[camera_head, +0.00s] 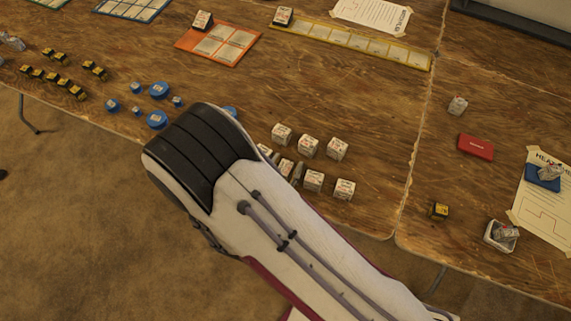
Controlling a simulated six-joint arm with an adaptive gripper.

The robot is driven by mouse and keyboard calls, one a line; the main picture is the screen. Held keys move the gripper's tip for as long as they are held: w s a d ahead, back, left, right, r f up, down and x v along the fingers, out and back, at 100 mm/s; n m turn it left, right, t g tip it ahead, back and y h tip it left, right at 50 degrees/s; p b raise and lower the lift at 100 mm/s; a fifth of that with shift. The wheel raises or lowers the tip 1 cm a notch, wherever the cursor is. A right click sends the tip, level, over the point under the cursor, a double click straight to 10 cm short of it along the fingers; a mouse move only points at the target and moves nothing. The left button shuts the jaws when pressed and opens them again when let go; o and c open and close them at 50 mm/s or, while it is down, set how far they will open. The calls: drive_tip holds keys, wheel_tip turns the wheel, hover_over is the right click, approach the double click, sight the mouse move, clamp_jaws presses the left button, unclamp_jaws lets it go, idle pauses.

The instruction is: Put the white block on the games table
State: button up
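Several white blocks with printed faces, one of them the white block (337,149), stand in two loose rows on the wooden table (380,110), right of my arm. Another white block (286,168) is partly hidden beside my arm. Two small grey pieces flank it and look like the fingertips of my gripper (286,164). The rest of my gripper is hidden behind my arm, so I cannot tell whether it is open or shut. A second wooden table (440,200) adjoins at the right. No label shows which one is the games table.
Blue round pieces (159,90) and yellow-black pieces (95,69) lie left. An orange board (217,44) and yellow strip (350,40) lie behind. The right table holds a red box (476,147), a white container (501,236), and a printed sheet (541,207). Bare wood separates them.

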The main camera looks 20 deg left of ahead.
drive_tip(key=shift+r, duration=0.2)
idle(0.3)
drive_tip(key=v, duration=1.2)
drive_tip(key=shift+f, duration=0.1)
idle(0.9)
